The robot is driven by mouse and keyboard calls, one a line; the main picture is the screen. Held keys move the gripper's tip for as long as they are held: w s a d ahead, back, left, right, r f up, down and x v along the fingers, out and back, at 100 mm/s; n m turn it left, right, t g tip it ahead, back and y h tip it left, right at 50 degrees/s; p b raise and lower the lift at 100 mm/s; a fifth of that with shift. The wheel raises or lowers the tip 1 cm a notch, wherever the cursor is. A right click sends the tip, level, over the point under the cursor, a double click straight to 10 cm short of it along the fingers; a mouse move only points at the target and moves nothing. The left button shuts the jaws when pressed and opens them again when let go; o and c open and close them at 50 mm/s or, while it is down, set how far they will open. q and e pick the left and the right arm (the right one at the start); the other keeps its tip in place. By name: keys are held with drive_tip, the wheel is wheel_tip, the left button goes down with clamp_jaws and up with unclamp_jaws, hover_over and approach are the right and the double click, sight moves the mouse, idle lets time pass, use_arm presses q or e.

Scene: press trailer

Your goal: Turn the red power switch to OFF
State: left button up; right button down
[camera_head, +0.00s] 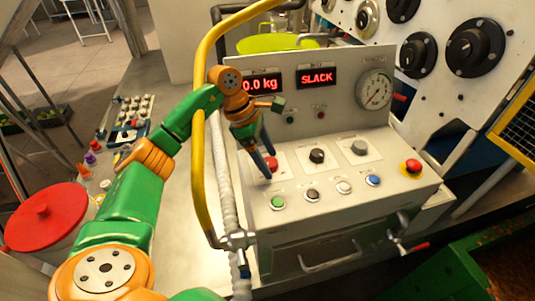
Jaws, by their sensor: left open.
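The red power switch (273,163) is on a pale square plate at the left of the press panel's sloped top. My left gripper (266,158) is over it, pointing down, with dark fingers open. The fingertips are at the red switch and partly hide it. I cannot tell whether they touch it, or which way the switch is turned. My right gripper is out of view.
A black knob (317,156), a grey knob (359,148) and a red emergency button (411,167) are to the right. Several push buttons line the front. A yellow tube (199,170) and a pale hose stand left of the panel, close to my left arm. The displays read "0.0 kg" and "SLACK".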

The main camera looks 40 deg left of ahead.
use_arm(q)
drive_tip(key=shift+w+a+f, duration=0.1)
drive_tip(key=shift+w+a, duration=0.05)
drive_tip(key=shift+w, duration=0.05)
drive_tip(key=shift+c, duration=0.4)
drive_tip(key=shift+s, duration=0.15)
drive_tip(key=c, duration=0.7)
clamp_jaws()
